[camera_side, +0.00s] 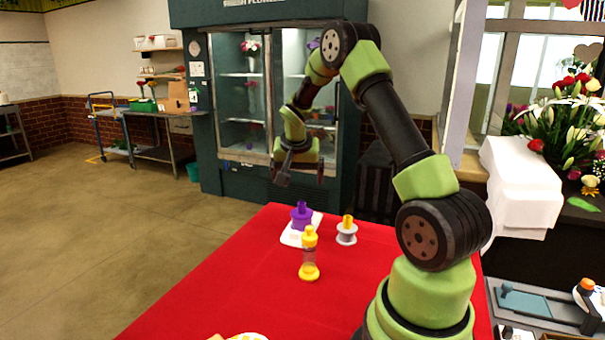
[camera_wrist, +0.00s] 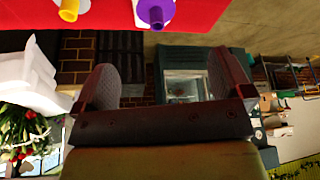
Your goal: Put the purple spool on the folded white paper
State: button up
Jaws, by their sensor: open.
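The purple spool (camera_side: 301,216) stands upright on the folded white paper (camera_side: 289,238) near the far edge of the red table. The spool covers part of the paper. In the wrist view the purple spool (camera_wrist: 156,12) shows at the top edge, partly cut off. My gripper (camera_side: 301,174) is raised above and beyond the table's far edge, apart from the spool. In the wrist view my gripper (camera_wrist: 165,86) has its two fingers wide apart with nothing between them.
A grey spool with a yellow top (camera_side: 347,231) stands right of the paper. The red table (camera_side: 225,285) is clear to the left. A flower cooler (camera_side: 228,110) is behind.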

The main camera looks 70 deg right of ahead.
jog(key=s+a+r+n+t+y, duration=0.1)
jog(key=s+a+r+n+t, duration=0.1)
jog(key=a+r, duration=0.6)
jog(key=s+a+r+n+t+y, duration=0.1)
jog(key=s+a+r+n, duration=0.15)
jog(key=a+r, duration=0.55)
jog(key=s+a+f+n+t+y, duration=0.1)
jog(key=s+a+n+y, duration=0.3)
jog(key=s+a, duration=0.6)
jog(key=a+n+t, duration=0.1)
jog(key=a, duration=0.3)
jog(key=shift+s+a+n+t, duration=0.15)
jog(key=shift+s+n+t, duration=0.15)
jog(key=shift+s+n, duration=0.05)
